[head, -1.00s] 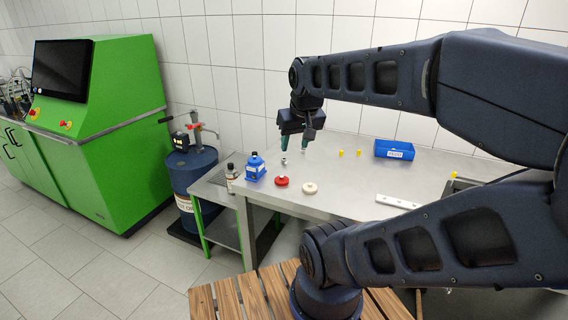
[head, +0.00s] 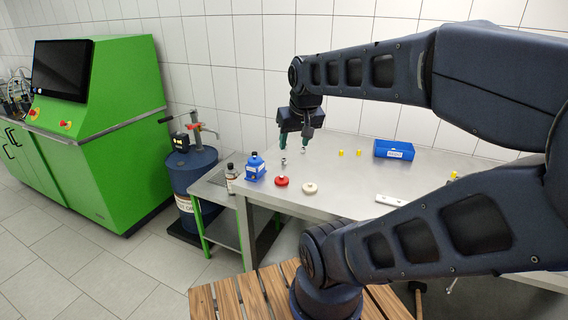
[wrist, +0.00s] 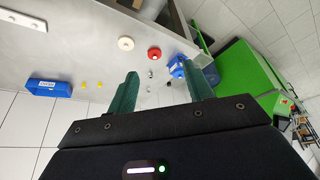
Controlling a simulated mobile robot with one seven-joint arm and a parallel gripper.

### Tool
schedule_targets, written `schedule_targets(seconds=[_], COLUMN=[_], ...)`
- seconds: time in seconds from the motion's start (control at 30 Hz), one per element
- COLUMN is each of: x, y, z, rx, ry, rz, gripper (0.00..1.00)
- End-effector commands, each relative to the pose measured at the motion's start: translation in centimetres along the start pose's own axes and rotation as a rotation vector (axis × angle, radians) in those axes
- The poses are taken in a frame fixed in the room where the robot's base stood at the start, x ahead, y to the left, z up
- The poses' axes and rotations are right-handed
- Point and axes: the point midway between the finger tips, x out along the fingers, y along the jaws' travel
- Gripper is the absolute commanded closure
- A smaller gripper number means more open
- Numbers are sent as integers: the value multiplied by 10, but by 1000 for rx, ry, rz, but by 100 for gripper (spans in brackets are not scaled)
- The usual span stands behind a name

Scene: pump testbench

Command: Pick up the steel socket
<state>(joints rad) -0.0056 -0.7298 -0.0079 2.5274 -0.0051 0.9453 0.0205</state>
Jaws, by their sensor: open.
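Two small silvery pieces stand on the steel table (head: 350,184); one (head: 284,161) is nearer the front and the other (head: 303,151) further back. They look like steel sockets, but are too small to tell apart surely. My gripper (head: 296,140) points down above them, its green fingers apart and empty. In the wrist view the gripper (wrist: 160,70) is open, and the two silvery pieces (wrist: 150,73) show between the fingers, nearer the left finger. They look clear of both fingers.
Two yellow pieces (head: 341,153) and a blue bin (head: 394,150) lie to the right. A white strip (head: 389,199) lies near the front.

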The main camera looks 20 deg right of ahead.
Motion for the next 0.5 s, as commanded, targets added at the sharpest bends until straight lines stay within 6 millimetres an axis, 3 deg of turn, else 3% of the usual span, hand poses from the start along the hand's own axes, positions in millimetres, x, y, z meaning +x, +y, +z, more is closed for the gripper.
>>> schedule_targets(seconds=[0.27,0.5], x=[31,71], y=[15,29], z=[-55,-105], rx=[133,260], ry=[-29,-48], rz=[2,27], gripper=[49,49])
